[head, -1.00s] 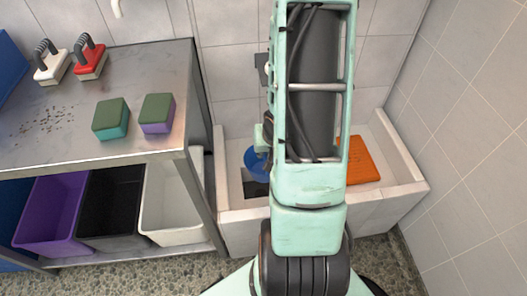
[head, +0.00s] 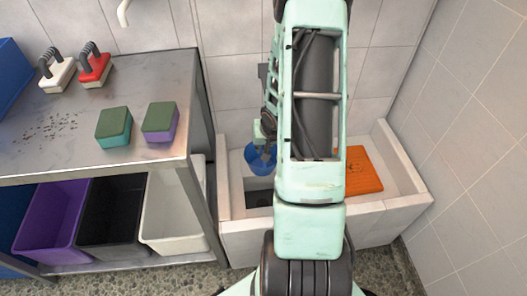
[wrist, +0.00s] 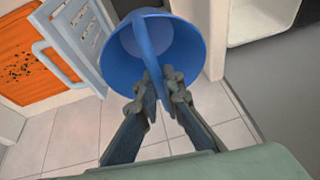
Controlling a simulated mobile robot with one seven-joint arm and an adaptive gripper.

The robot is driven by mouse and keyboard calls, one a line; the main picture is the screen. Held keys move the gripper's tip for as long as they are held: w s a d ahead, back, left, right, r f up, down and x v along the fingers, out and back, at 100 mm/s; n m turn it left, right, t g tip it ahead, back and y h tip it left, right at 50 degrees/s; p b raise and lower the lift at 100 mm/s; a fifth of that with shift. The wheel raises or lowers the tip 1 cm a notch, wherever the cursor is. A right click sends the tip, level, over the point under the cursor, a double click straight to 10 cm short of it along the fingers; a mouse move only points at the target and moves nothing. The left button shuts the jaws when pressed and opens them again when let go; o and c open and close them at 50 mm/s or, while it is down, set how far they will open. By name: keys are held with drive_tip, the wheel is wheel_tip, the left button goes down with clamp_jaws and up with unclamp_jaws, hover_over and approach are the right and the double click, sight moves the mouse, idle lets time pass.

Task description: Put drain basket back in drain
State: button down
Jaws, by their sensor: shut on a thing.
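The drain basket is a blue cup with a strap handle, seen in the wrist view (wrist: 190,50) and, in the head view (head: 264,160), just left of my arm. My gripper (wrist: 160,84) is shut on its handle, one finger on each side, and holds the basket in the air. The drain (head: 259,198) is a dark opening in the floor of the pale tiled trough, just in front of the basket in the head view. My arm hides part of the trough. A slotted grey grate (wrist: 85,35) stands tilted beside the basket in the wrist view.
A metal table (head: 150,75) on the left carries brushes and sponges. Purple, black and white bins (head: 170,215) stand below it.

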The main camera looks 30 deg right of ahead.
wheel_tip(320, 180, down, 29)
drive_tip(key=b, duration=1.7)
drive_tip(key=shift+w, duration=0.15)
drive_tip(key=c, duration=1.5)
unclamp_jaws()
drive_tip(key=shift+r+p, duration=6.05)
drive_tip(key=shift+r, duration=2)
